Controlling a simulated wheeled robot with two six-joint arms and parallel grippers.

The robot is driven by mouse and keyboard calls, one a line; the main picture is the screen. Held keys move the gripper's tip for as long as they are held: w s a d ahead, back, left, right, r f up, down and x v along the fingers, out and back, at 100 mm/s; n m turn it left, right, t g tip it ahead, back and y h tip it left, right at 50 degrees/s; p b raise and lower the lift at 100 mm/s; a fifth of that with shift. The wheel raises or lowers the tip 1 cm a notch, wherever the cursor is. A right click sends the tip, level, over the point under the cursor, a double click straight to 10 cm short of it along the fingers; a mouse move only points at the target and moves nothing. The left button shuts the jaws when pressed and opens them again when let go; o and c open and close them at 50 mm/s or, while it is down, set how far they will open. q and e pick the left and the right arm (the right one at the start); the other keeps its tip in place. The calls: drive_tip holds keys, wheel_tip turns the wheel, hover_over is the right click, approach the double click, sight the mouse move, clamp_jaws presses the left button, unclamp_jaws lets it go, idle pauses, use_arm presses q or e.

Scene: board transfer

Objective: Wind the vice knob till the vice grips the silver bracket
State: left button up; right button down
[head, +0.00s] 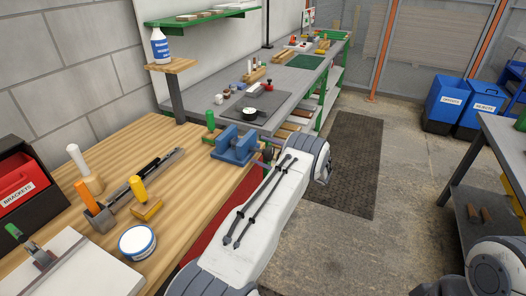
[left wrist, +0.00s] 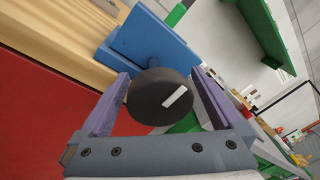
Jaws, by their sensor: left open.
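The blue vice (head: 235,147) stands at the right edge of the wooden bench. Its blue body also shows at the top of the left wrist view (left wrist: 150,42). The round black knob (left wrist: 160,97), with a white mark on its face, sticks out from the vice toward my left wrist camera. My left gripper (left wrist: 160,76) is open, with one purple finger on each side of the knob; I cannot tell whether either touches it. In the head view my left arm hides most of the knob area. I cannot make out the silver bracket in either view.
On the wooden bench (head: 190,190) are a red brackets bin (head: 20,180), a round blue-and-white tin (head: 137,242), and several handled tools. A grey bench (head: 285,85) stands behind. Blue bins (head: 445,100) stand at the right. The floor holds a dark mat (head: 345,165).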

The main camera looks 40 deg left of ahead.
use_arm(q)
drive_tip(key=c, duration=1.3)
drive_tip(key=m+h+b, duration=0.1)
drive_tip(key=m+b, duration=0.2)
drive_tip(key=m, duration=0.4)
drive_tip(key=shift+d+f, duration=0.1)
drive_tip(key=m, duration=0.4)
drive_tip(key=shift+g+h+b, duration=0.3)
drive_tip(key=shift+g+b, duration=0.05)
drive_tip(key=shift+g, duration=0.05)
drive_tip(key=m+g, duration=0.1)
drive_tip(key=m, duration=0.4)
drive_tip(key=shift+s, duration=0.1)
